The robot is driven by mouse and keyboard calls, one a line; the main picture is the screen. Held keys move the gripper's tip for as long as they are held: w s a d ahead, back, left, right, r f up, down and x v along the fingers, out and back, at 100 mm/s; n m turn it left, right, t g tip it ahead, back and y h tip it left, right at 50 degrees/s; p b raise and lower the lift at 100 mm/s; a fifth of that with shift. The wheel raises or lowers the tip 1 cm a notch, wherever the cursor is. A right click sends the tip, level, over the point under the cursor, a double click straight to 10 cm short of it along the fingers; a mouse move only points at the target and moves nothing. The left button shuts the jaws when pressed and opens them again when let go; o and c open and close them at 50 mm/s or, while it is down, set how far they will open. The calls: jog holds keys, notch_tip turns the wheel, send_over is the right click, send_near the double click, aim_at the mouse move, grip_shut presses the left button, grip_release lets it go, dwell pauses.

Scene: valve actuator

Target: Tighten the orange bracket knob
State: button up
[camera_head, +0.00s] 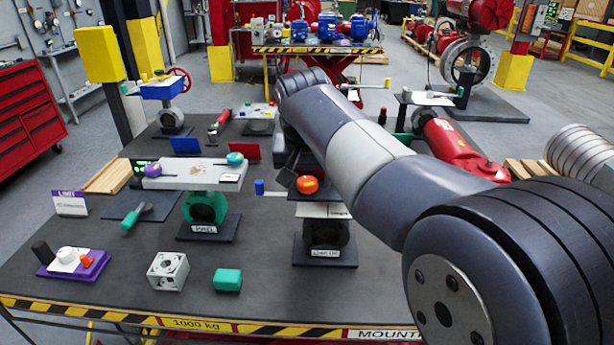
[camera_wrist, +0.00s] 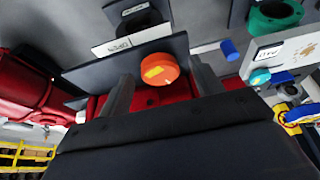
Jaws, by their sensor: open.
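The orange knob (camera_head: 307,185) is on a dark bracket stand (camera_head: 325,258) near the middle of the bench. In the wrist view the orange knob (camera_wrist: 160,70) has a yellow mark on its face. My gripper's two grey fingers, the left finger (camera_wrist: 119,97) and the right finger (camera_wrist: 206,78), appear on either side of it, with a visible gap on each side. The jaws are open and empty. Whether the fingertips reach the knob's depth is unclear. In the head view my arm hides most of the gripper.
A teal valve stand (camera_head: 205,208) with a light plate stands left of the bracket. A blue cylinder (camera_head: 259,187) stands between them. A grey cube fitting (camera_head: 168,271) and a green block (camera_head: 228,280) lie at the front. A red cylindrical body (camera_head: 455,150) lies to the right.

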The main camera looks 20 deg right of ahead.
jog(key=shift+c, duration=0.3)
jog(key=c, duration=0.9)
jog(key=shift+a+r+m+g+h+p, duration=0.15)
jog(key=shift+m+g+h+p, duration=0.25)
jog(key=shift+m, duration=0.7)
jog(key=shift+w+m+h+p, duration=0.1)
jog(key=shift+m+h+p, duration=0.3)
jog(key=shift+m, duration=0.8)
jog(key=o, duration=1)
jog(key=shift+c, duration=0.2)
